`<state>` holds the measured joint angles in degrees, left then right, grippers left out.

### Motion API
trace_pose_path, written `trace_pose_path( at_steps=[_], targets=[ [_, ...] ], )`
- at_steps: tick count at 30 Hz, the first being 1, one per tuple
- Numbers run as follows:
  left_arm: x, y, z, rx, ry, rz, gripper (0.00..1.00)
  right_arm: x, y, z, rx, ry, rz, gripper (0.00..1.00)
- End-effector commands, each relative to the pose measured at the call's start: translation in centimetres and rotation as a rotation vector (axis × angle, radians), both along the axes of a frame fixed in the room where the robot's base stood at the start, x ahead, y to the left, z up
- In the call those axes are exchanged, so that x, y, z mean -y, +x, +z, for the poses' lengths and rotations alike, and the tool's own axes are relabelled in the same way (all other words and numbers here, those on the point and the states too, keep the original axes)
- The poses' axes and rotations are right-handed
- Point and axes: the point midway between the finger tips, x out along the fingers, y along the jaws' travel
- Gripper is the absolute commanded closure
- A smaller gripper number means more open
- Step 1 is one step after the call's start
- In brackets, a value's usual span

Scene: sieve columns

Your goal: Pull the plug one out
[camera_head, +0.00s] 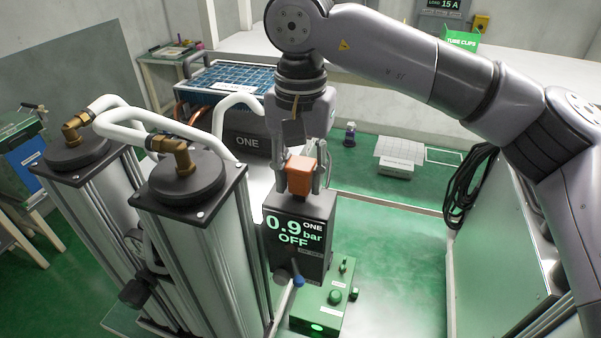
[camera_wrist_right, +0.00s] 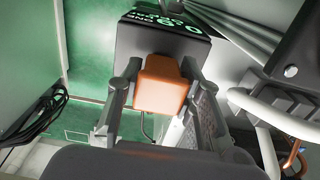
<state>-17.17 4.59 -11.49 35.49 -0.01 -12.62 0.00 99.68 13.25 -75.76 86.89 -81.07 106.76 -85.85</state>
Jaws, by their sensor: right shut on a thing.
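The plug one is an orange block (camera_head: 300,176) on top of the dark box labelled ONE (camera_head: 300,228), whose display reads 0.9 bar and OFF. My right gripper (camera_head: 301,184) comes down from above and is shut on the orange plug, one finger on each side. The wrist view shows the orange plug (camera_wrist_right: 161,84) between the fingers of my right gripper (camera_wrist_right: 155,95), close against the dark box (camera_wrist_right: 160,42). Whether the plug is fully seated in the box cannot be told. My left gripper is not in view.
Two metal columns (camera_head: 195,250) with black caps and white hoses stand to the left. A green box (camera_head: 325,300) with knobs and a blue-tipped lever (camera_head: 298,281) sit below the display. A black cable coil (camera_head: 468,187) hangs at right. Green floor (camera_head: 400,225) is clear between.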

Motion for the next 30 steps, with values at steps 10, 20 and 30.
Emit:
trace_pose_path(
  at_steps=[10, 20, 30],
  targets=[
    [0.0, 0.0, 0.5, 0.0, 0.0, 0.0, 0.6, 0.0, 0.0, 0.8, 0.001, 0.001, -0.001, 1.0],
    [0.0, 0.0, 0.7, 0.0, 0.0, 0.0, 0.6, 0.0, 0.0, 1.1, 0.001, 0.0, 0.0, 0.61],
    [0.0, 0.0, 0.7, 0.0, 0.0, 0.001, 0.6, 0.0, 0.0, 1.1, 0.0, 0.0, 0.0, 0.43]
  ],
)
